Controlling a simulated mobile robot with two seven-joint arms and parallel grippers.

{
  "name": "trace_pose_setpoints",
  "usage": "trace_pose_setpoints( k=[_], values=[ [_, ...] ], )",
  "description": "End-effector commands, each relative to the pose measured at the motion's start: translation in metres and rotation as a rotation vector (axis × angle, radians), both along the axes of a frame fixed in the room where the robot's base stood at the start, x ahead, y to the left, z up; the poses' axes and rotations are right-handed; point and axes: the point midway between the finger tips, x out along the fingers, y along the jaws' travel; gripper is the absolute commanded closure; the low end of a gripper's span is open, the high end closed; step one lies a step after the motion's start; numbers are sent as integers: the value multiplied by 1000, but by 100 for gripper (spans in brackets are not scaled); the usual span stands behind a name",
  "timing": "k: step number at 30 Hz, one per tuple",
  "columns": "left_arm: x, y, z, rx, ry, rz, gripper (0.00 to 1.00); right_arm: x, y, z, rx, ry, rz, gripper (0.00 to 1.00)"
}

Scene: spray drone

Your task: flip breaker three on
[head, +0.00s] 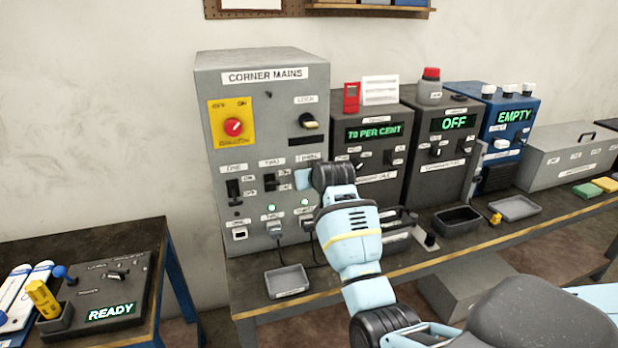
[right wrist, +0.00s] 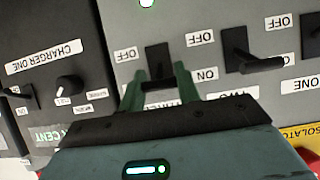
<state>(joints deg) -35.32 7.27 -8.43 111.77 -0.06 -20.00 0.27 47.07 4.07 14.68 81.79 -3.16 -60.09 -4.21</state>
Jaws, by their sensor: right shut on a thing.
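The grey corner mains cabinet (head: 262,140) stands on the bench with a row of breakers labelled one, two and three. My right gripper (head: 303,180) reaches the third breaker from the right and covers it in the head view. In the right wrist view, which is upside down, its green fingers (right wrist: 159,80) are shut around the black lever of breaker three (right wrist: 157,58). OFF and ON labels sit beside that breaker; the lever's exact position is hard to tell between the fingers. Breaker two (right wrist: 245,50) is next to it, clear of the fingers. My left gripper is out of view.
Breaker one (head: 233,190) and the red isolator knob (head: 233,127) are on the same panel. The charger (head: 375,135) stands close on the right. A small grey tray (head: 287,281) lies on the bench in front. Cables hang below the cabinet.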

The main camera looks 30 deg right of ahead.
Motion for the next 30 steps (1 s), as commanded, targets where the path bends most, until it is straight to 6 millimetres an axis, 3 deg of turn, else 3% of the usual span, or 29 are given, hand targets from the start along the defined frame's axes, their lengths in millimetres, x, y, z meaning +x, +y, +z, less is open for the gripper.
trace_pose_setpoints(
  k=[1,2,6,19,30],
  values=[
    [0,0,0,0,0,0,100,0,0,0,0,0,0,90],
    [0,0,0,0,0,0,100,0,0,0,0,0,0,64],
    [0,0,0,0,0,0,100,0,0,0,0,-1,0,45],
    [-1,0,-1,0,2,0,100,-5,1,3,0,-1,0,45],
    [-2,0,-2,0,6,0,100,-44,10,25,-1,-3,0,45]
  ],
)
